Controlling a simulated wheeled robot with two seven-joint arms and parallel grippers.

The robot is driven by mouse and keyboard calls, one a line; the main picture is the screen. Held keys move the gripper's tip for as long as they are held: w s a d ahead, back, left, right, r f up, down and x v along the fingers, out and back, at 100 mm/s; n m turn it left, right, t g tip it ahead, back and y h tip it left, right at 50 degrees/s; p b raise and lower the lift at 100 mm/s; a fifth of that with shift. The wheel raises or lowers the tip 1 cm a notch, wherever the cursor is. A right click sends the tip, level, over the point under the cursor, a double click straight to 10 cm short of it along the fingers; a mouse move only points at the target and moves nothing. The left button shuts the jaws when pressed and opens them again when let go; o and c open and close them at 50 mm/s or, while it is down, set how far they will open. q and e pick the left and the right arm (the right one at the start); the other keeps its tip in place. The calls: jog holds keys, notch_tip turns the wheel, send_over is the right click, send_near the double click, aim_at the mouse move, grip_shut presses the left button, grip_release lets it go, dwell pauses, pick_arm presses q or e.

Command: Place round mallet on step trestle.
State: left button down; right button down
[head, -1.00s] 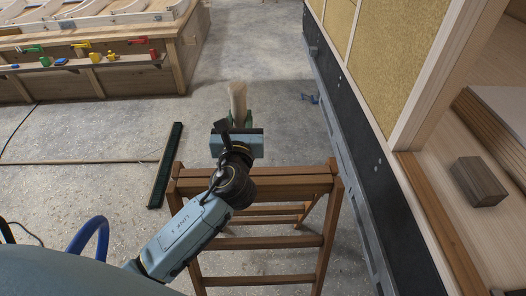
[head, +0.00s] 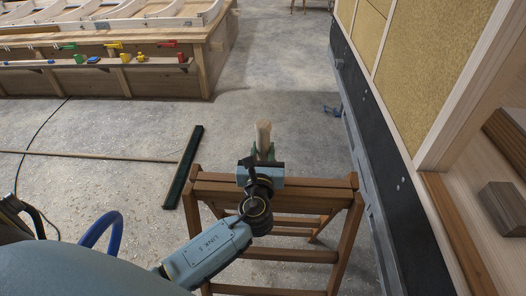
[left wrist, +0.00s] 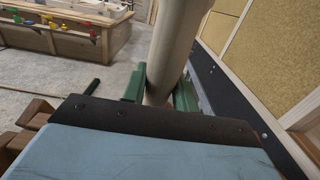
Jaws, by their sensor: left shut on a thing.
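The round mallet (head: 263,134) is a pale wooden piece standing up from my left gripper (head: 263,154). In the left wrist view the mallet (left wrist: 178,45) rises between the green fingers (left wrist: 160,92), slightly tilted, and its lower part is hidden by the gripper body. The left gripper is shut on it. The step trestle (head: 318,184) is a brown wooden frame with a flat top and rungs below. In the head view the gripper and mallet show over the far edge of its top; the gap in height is unclear. My right gripper is not in view.
A dark green bar (head: 183,168) lies on the concrete floor left of the trestle. A wooden bench (head: 150,80) with coloured tools on a ledge stands at the back left. The trailer wall (head: 385,130) runs along the right, with a dark block (head: 505,208) inside.

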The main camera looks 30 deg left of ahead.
pick_arm(q)
jog(key=shift+r, duration=0.1)
jog(key=c, duration=1.1)
grip_release()
jog(key=shift+f, duration=0.2)
jog(key=shift+r, duration=0.1)
